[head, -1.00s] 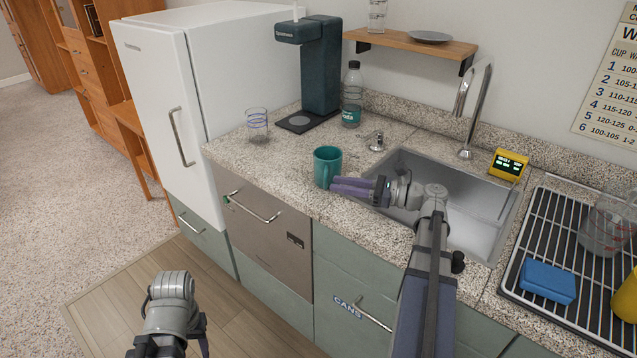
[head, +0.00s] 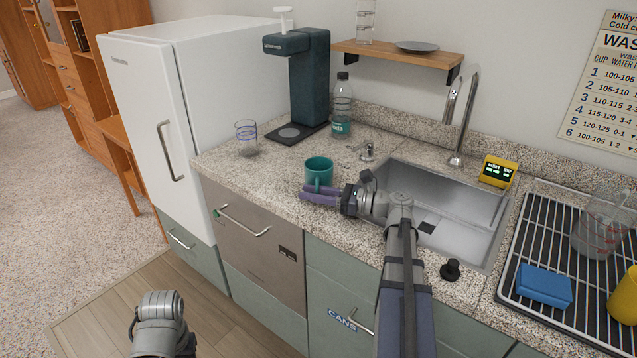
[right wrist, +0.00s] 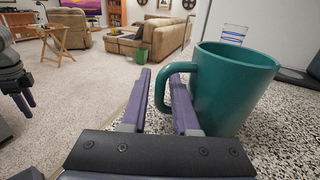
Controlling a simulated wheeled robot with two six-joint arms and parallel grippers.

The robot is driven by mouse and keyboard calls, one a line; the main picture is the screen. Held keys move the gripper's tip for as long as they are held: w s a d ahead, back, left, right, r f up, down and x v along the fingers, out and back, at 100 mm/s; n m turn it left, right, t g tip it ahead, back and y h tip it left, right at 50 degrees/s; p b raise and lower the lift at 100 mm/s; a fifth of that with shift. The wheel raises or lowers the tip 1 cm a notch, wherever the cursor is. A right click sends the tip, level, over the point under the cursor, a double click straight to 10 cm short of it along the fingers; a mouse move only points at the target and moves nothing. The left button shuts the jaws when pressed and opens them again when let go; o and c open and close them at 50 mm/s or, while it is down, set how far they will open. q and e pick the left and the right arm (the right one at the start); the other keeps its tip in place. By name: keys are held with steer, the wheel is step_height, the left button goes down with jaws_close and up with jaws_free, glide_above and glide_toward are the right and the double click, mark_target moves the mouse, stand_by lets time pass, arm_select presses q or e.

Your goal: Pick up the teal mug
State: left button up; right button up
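The teal mug (head: 318,170) stands upright on the granite counter, left of the sink. In the right wrist view the mug (right wrist: 232,92) is large at right, with its handle toward my gripper. My right gripper (head: 304,195) is at the mug's near side, with its purple fingers pointing left. In the right wrist view the fingers of the right gripper (right wrist: 161,80) are apart, and the handle reaches into the gap between them. The handle's lower part is hidden behind the right-hand finger. My left arm shows at the bottom left of the head view; its fingers are cut off.
A clear glass (head: 247,138), a dark drink machine (head: 310,85) and a bottle (head: 341,108) stand behind the mug. The sink (head: 455,210) lies right of it. A drying rack (head: 530,240) holds a blue sponge (head: 543,286).

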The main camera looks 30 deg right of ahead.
steer(key=shift+x, duration=0.9)
jaws_close()
stand_by(0.8)
